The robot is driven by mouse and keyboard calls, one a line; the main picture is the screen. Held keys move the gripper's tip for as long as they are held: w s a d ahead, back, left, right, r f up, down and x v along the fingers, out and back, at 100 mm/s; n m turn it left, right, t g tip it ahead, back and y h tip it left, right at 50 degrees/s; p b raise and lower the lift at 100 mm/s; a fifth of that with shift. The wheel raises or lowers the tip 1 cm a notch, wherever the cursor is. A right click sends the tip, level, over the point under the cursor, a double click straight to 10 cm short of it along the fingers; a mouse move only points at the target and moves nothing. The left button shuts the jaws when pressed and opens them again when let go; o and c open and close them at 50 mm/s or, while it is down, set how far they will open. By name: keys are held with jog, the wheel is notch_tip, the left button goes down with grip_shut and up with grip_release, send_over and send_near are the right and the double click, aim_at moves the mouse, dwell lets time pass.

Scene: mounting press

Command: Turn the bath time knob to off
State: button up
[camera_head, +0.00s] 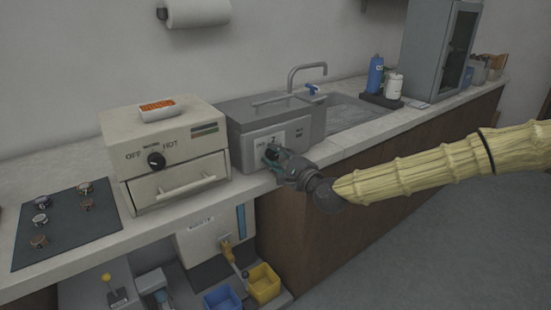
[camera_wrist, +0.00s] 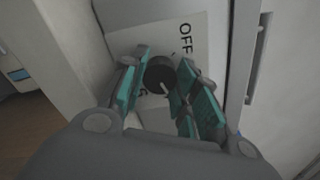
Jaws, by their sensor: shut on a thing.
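The grey bath (camera_head: 240,128) stands on the counter, with a light panel and a dark round knob (camera_wrist: 160,74) on its front. My gripper (camera_head: 275,158) is at this panel and covers much of it in the head view. In the wrist view my gripper (camera_wrist: 165,80) has its teal-padded fingers on both sides of the knob, shut on it. The word OFF (camera_wrist: 185,38) is printed at the upper right of the knob there. The knob's pale pointer line faces down, away from OFF. A second label below left is mostly hidden by a finger.
A cream oven (camera_head: 165,150) with its own OFF/HOT knob and a drawer handle stands left of the bath. A sink (camera_head: 350,110) with a tap lies to the right. A shelf below the counter holds blue and yellow bins (camera_head: 263,283).

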jog(key=n+b, duration=0.1)
jog(key=n, duration=1.1)
jog(key=shift+f+n, duration=0.1)
jog(key=shift+n, duration=0.2)
jog(key=n+b, duration=0.1)
jog(key=n, duration=0.4)
jog(key=shift+n+b, duration=0.35)
jog(key=shift+n, duration=2.05)
jog(key=shift+f, duration=0.1)
jog(key=o, duration=0.8)
jog(key=shift+s, duration=0.1)
